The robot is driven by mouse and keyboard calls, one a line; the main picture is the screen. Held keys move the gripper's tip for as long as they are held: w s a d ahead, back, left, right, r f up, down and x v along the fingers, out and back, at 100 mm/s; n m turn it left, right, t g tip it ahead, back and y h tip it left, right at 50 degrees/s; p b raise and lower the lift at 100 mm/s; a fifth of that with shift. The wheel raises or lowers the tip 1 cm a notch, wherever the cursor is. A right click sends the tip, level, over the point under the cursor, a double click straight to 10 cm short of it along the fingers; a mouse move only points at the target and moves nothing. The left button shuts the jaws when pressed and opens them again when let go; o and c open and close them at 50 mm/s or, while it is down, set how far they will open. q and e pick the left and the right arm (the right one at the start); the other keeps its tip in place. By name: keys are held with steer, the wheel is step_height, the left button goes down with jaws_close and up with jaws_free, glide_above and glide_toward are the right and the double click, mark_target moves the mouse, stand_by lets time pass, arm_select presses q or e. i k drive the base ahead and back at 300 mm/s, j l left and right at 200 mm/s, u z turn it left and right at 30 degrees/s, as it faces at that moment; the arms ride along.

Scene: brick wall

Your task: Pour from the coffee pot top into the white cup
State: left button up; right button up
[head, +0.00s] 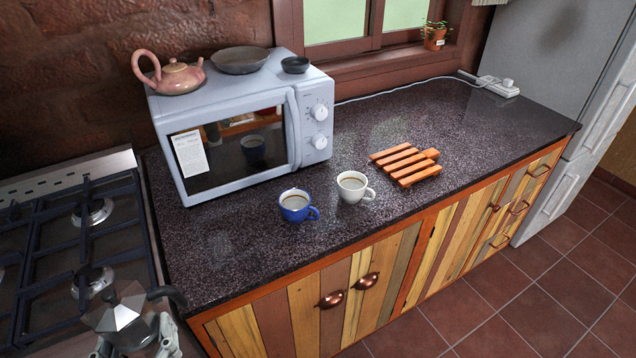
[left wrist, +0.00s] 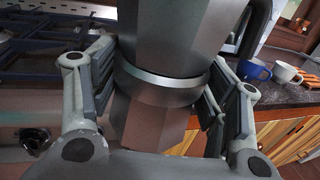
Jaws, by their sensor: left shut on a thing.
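The silver coffee pot (head: 122,317) with a black handle is at the lower left of the head view, at the front right of the stove. My left gripper (head: 136,344) is shut on it, with fingers either side of its middle in the left wrist view (left wrist: 163,90). The pot looks about upright; its lower part is hidden in the head view. The white cup (head: 352,190) stands upright on the dark counter, well to the right of the pot, with brownish contents showing. It also shows in the left wrist view (left wrist: 286,74). My right gripper is not in view.
A blue cup (head: 294,208) stands just left of the white cup. A wooden trivet (head: 406,165) lies to its right. A microwave (head: 240,125) stands behind, with a pink teapot (head: 176,78) and dark bowls on top. The counter front between stove and blue cup is clear.

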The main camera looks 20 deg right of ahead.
mark_target(352, 185)
steer(key=z, duration=0.85)
steer(key=i+z, duration=0.15)
steer(key=z, duration=0.3)
steer(key=i+z, duration=0.15)
steer(key=z, duration=0.3)
steer(key=i+j, duration=0.15)
steer(key=i, duration=0.25)
